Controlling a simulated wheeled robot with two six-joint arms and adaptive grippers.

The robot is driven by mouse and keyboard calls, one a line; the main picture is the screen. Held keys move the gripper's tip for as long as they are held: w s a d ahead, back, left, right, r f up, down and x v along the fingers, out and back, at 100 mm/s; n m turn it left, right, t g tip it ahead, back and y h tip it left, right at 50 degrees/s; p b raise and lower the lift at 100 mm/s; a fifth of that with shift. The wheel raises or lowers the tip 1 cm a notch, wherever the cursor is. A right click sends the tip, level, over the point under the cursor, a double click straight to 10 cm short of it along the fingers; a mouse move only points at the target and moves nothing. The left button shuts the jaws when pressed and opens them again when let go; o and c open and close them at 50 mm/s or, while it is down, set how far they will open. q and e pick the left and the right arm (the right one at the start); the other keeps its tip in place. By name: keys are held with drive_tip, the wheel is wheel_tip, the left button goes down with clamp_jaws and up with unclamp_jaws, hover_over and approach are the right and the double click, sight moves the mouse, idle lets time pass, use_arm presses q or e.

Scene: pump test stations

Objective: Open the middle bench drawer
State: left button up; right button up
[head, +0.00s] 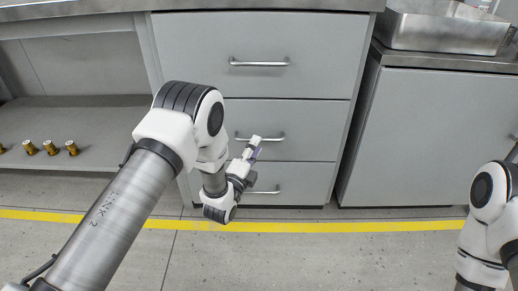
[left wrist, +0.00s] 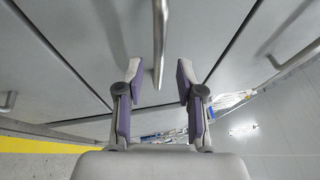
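The middle drawer (head: 310,120) of the bench is closed, its grey front flush with the drawers above and below. Its silver bar handle (head: 273,139) runs level across the front. My left gripper (head: 256,148) is at this handle, partly covering it in the head view. In the left wrist view, my left gripper (left wrist: 159,72) is open, with its two purple-padded fingers apart. A silver handle bar (left wrist: 160,35) shows in the gap between them, touching neither finger visibly. How deep the bar sits between the fingers I cannot tell. My right gripper is out of view.
The top drawer (head: 300,35) and bottom drawer (head: 310,178) are closed, each with a bar handle. Several brass fittings (head: 50,148) stand on the low shelf (head: 90,115) at left. A metal tray (head: 445,30) sits on the right-hand counter. The floor in front is clear.

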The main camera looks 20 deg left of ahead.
use_arm(q)
drive_tip(key=b+x, duration=0.1)
drive_tip(key=x, duration=0.2)
drive_tip(key=shift+w, duration=0.3)
clamp_jaws()
drive_tip(key=shift+s+f, duration=0.1)
drive_tip(key=shift+s, duration=0.05)
